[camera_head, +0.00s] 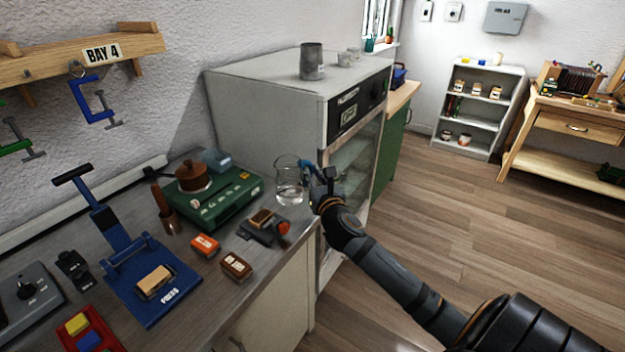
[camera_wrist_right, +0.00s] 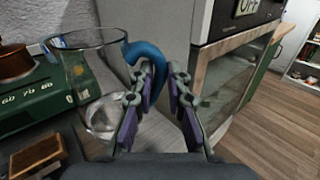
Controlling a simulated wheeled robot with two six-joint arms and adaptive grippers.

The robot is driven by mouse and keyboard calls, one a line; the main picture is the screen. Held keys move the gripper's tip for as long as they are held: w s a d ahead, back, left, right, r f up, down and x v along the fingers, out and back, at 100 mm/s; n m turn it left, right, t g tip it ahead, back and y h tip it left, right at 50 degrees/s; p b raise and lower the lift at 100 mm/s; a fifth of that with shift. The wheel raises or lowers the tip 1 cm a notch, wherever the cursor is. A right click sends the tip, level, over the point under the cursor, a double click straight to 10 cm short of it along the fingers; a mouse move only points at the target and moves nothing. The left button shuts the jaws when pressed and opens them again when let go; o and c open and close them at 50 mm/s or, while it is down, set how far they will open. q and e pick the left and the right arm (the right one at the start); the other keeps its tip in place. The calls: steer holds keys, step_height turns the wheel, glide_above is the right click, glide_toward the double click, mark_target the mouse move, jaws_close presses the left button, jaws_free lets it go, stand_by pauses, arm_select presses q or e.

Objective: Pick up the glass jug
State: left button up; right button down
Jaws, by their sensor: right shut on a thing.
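The glass jug (camera_head: 289,182) is clear, with a blue handle, and is upright over the right part of the steel worktop, in front of the grey cabinet. My right gripper (camera_head: 322,180) reaches it from the right and is shut on the blue handle. In the right wrist view the jug (camera_wrist_right: 95,85) is left of my right gripper (camera_wrist_right: 162,75), and the handle curves down to the fingers. Clear liquid seems to lie low in the jug. I cannot tell whether its base touches the worktop. My left gripper is not in view.
A green device (camera_head: 222,200) with a copper pot (camera_head: 194,177) stands left of the jug. A dark tray with a wooden brush (camera_head: 263,219) lies just in front. A blue press (camera_head: 150,280) is nearer. The grey cabinet (camera_head: 265,115) rises behind. The floor at right is clear.

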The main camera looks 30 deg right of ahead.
step_height(320, 180, up, 7)
steer(key=p, duration=0.1)
steer(key=shift+r, duration=0.2)
stand_by(0.5)
